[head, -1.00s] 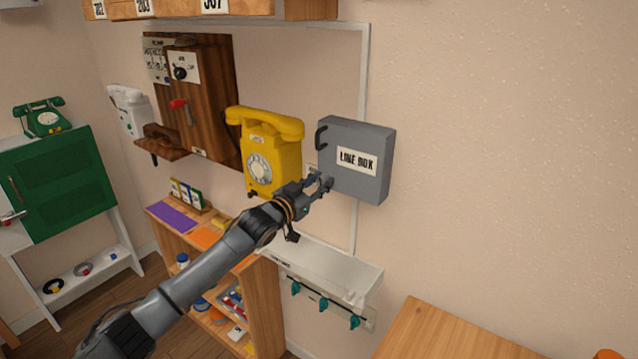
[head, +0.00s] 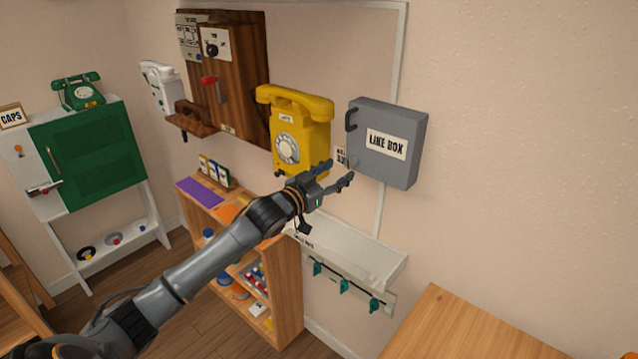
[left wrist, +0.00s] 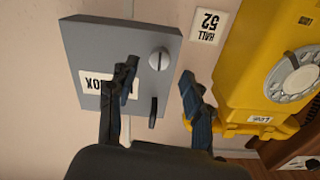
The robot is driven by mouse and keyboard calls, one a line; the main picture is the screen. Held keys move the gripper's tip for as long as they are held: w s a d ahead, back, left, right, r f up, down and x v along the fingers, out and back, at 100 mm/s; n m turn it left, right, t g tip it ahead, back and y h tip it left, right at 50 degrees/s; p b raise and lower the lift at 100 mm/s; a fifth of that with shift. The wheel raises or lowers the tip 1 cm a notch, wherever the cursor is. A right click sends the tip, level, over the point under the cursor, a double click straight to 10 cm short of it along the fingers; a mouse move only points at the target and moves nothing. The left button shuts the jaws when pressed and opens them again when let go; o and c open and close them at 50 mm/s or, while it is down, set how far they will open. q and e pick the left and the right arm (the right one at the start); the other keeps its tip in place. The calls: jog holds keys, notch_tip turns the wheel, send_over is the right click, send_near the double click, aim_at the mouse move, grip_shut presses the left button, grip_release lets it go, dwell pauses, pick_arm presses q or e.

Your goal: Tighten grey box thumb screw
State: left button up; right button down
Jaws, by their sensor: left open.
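The grey line box (head: 398,118) hangs on the wall, with a black handle (head: 351,119) at its left edge. In the left wrist view the box (left wrist: 85,48) appears upside down. There its round silver slotted thumb screw (left wrist: 158,59) sits on the front near a corner, beside the handle (left wrist: 153,112). I cannot make out the screw in the head view. My left gripper (head: 337,174) is open and empty by the box's lower left corner. In the left wrist view its fingers (left wrist: 158,88) are spread, with the screw beyond the gap between them. My right gripper is not in view.
A yellow dial phone (head: 300,130) hangs close to the left of the box, near my left fingers. A white shelf (head: 350,252) with teal hooks is below. A wooden surface (head: 450,325) stands at lower right. The wall right of the box is bare.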

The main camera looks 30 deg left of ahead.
pick_arm(q)
jog(key=s+a, duration=0.1)
jog(key=s, duration=0.6)
dwell(0.4)
